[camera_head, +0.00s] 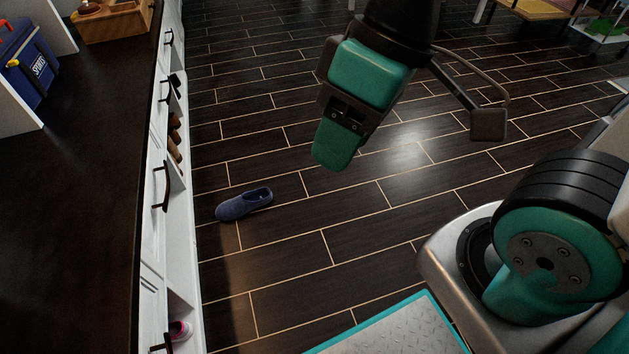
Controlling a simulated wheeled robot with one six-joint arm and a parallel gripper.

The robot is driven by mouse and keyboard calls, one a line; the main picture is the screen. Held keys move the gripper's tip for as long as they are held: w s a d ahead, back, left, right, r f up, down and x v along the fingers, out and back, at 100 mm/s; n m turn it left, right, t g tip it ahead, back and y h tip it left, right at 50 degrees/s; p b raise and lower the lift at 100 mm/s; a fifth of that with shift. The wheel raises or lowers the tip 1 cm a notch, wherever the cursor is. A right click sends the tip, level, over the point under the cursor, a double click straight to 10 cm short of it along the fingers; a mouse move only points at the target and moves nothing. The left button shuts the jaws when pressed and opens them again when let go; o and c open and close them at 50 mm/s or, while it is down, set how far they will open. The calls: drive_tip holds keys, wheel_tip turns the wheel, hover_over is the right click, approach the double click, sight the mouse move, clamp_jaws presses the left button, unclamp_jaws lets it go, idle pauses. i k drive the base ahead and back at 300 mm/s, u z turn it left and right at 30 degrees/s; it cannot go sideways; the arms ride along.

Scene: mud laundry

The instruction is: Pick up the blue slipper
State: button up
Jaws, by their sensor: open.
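The blue slipper (244,204) lies on the dark plank floor, left of the middle of the view, close to the white cabinet. Its rounded toe points to the lower left and its opening is at the upper right. My gripper (412,138) hangs from the top of the view, to the upper right of the slipper and apart from it. It is open, with a dark pad on the right side and a teal part on the left, and nothing shows between them.
A white cabinet (183,240) with a dark top (75,190) runs along the left; its open shelves hold brown shoes (174,135) and a pink-and-white shoe (179,330). A blue box (30,65) and wooden tray (112,24) stand on top. The floor around the slipper is clear.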

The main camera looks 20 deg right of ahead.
sight(232, 210)
drive_tip(key=z, duration=1)
drive_tip(key=i, duration=3.35)
drive_tip(key=u, duration=4.3)
